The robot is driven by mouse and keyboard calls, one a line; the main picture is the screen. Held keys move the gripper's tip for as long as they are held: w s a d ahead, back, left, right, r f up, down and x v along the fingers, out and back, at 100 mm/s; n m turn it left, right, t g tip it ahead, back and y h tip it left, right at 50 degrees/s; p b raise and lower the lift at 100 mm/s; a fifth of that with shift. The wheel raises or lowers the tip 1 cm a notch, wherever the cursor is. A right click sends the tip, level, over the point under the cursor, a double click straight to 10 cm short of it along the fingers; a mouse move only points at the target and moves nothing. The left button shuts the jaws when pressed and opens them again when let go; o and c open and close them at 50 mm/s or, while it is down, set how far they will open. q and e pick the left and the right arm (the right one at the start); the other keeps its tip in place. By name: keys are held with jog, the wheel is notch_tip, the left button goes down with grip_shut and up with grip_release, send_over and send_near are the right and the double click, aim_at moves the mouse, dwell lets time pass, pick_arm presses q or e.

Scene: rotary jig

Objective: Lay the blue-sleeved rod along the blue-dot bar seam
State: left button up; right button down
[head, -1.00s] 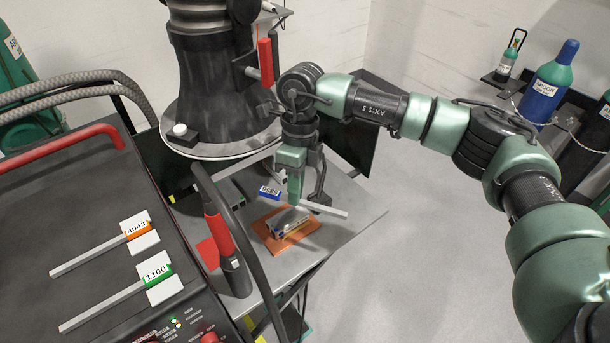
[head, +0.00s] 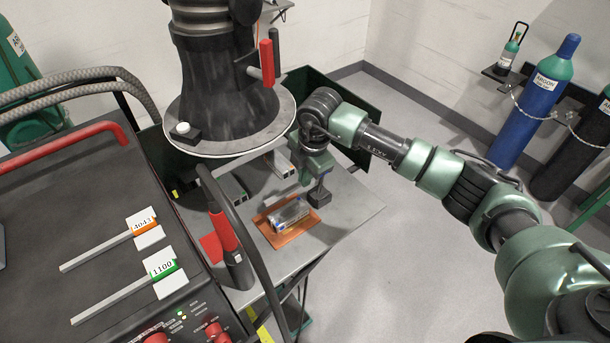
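My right gripper (head: 312,191) is over the back right part of the metal table, just behind the bars. It appears shut on the blue-sleeved rod (head: 285,199), whose pale grey length slants down to the left above the back edge of the orange plate. A small blue patch shows between the gripper parts; most of the sleeve is hidden. The grey bars (head: 290,214) lie together on the orange plate (head: 275,240). The blue dot and the seam are too small to make out clearly. I cannot tell whether the rod touches the bars. My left gripper is not in view.
Rods with an orange 4043 sleeve (head: 143,227) and a green 1100 sleeve (head: 162,270) lie on the black machine (head: 60,220). A red-gripped torch (head: 224,232) stands left of the plate. The table's front right (head: 340,215) is clear.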

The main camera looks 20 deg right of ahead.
aim_at(303, 203)
jog(key=shift+s+a, duration=0.1)
jog(key=shift+a, duration=0.05)
jog(key=shift+f+b, duration=2.75)
jog(key=shift+f, duration=0.65)
jog(key=shift+f+b, duration=0.35)
jog(key=shift+f, duration=0.05)
jog(key=c, duration=1.6)
grip_release()
jog(key=shift+s+f, duration=0.1)
jog(key=shift+s+f, duration=0.1)
